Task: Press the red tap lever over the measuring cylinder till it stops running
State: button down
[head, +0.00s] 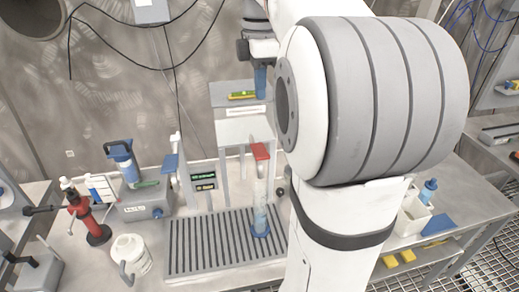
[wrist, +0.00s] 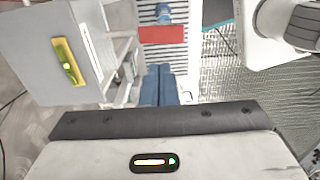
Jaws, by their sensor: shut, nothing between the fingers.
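The red tap lever (head: 260,151) juts from the front of the pale dispenser (head: 240,110). It also shows in the wrist view (wrist: 162,34), just beyond my fingertips. The clear measuring cylinder (head: 260,195) stands upright below the lever on its blue foot, on the slatted drip tray (head: 190,250). I cannot make out its liquid level or whether water is running. My gripper (head: 260,96), with blue fingers, is above the lever and apart from it in the head view. In the wrist view its fingers (wrist: 157,74) are together and empty.
A white jug (head: 131,254), a red stand (head: 97,233) and a grey instrument with a blue top (head: 140,190) are left of the tray. Two small displays (head: 204,181) stand behind the tray. My arm hides the bench right of the tray.

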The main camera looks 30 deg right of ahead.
jog(key=s+a+f+m+t, duration=0.1)
jog(key=s+a+f+m, duration=0.5)
jog(key=f, duration=0.3)
jog(key=s+a+f+m+t, duration=0.2)
jog(key=s+a+f+m, duration=0.5)
jog(key=s+f+m, duration=0.1)
jog(key=shift+s+f+m, duration=0.3)
jog(key=shift+f+m, duration=0.1)
jog(key=shift+f, duration=0.25)
